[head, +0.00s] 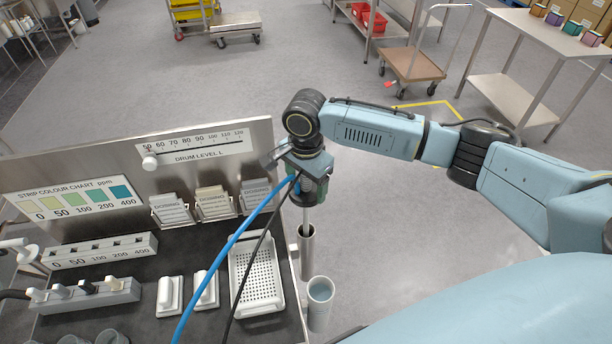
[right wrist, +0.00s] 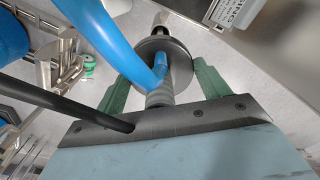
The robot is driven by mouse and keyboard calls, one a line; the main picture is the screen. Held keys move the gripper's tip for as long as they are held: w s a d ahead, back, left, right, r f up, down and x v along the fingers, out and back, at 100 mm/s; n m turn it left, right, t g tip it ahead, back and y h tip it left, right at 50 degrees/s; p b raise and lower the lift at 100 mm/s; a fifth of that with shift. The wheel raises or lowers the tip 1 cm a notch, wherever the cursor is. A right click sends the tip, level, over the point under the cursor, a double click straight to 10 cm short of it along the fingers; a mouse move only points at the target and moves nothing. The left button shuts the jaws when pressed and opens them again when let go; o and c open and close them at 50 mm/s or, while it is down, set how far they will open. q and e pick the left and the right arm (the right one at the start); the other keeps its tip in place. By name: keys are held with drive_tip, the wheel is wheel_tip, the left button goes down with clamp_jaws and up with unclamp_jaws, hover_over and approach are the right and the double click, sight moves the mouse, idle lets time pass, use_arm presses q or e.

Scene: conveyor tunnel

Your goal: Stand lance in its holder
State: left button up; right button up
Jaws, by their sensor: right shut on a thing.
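My right gripper (head: 310,190) is shut on the lance, at the right edge of the counter. In the right wrist view its green fingers (right wrist: 165,88) stand on either side of the lance's grey ribbed grip (right wrist: 160,98), below a round dark disc. The lance's thin metal rod (head: 306,217) points down, nearly upright. Its lower end meets the mouth of the steel tube holder (head: 307,262) beside the counter; how deep it sits inside I cannot tell. My left gripper is not in view.
A grey cup-like cylinder (head: 320,292) stands just in front of the tube. The counter holds a white perforated tray (head: 262,283), card holders (head: 213,204) and white blocks. A steel back panel (head: 108,160) rises behind.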

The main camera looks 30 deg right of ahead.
sight(306, 192)
drive_tip(key=shift+f, duration=0.9)
drive_tip(key=shift+f+b, duration=0.45)
drive_tip(key=shift+f, duration=0.95)
drive_tip(key=shift+f+b, duration=2.1)
drive_tip(key=shift+f, duration=3.95)
drive_tip(key=o, duration=1.5)
drive_tip(key=shift+c, duration=0.2)
wheel_tip(306, 192, up, 14)
drive_tip(key=shift+f+p, duration=0.25)
drive_tip(key=shift+p, duration=0.2)
